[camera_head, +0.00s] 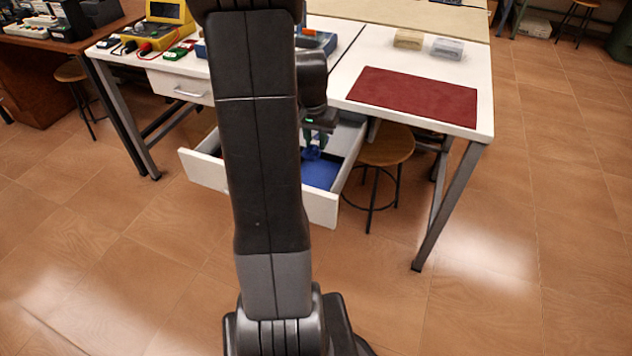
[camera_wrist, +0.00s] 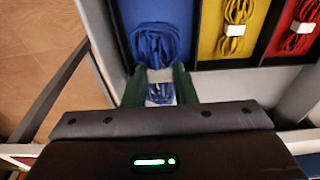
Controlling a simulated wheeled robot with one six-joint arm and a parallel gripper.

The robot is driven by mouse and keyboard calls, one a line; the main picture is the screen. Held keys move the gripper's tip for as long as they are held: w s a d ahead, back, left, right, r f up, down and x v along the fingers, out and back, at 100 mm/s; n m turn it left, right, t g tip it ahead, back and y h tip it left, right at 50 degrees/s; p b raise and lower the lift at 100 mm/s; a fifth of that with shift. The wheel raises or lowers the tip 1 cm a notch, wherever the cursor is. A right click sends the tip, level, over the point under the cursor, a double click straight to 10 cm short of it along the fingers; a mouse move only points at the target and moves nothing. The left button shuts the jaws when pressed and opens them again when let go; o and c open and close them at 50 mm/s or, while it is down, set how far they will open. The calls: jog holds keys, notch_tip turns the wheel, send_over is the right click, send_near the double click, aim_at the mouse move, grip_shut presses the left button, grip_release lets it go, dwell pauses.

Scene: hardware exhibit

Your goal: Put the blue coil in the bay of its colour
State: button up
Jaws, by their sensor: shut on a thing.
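The blue coil (camera_wrist: 158,45) is a bundle of blue loops with a pale band. My gripper (camera_wrist: 160,84) is shut on it, with a green finger on each side of the banded part. In the wrist view the loops lie over the blue bay (camera_wrist: 128,14) of the open drawer (camera_head: 206,171). Whether the coil touches the bay floor, I cannot tell. In the head view my gripper (camera_head: 316,137) is partly hidden by my arm, with the coil (camera_head: 311,153) below it and the blue bay (camera_head: 322,174) beneath.
The yellow bay (camera_wrist: 207,45) holds a yellow coil (camera_wrist: 234,25); the red bay (camera_wrist: 277,38) holds a red coil (camera_wrist: 300,25). The white bench (camera_head: 484,122) stands above the drawer, with a dark red mat (camera_head: 415,96) on top. A stool (camera_head: 385,148) is right of the drawer.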

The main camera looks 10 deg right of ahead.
aim_at(316, 175)
notch_tip(316, 175, down, 10)
jog(key=shift+r+b, duration=0.15)
jog(key=shift+b, duration=0.55)
jog(key=shift+f, duration=0.3)
jog(key=o, duration=1)
jog(key=shift+r, duration=0.1)
jog(key=r, duration=0.4)
jog(key=s+r+p, duration=0.1)
jog(key=r, duration=0.3)
jog(key=a+r+p, duration=0.1)
jog(key=r, duration=0.3)
jog(key=shift+s+r, duration=0.15)
jog(key=shift+s, duration=0.15)
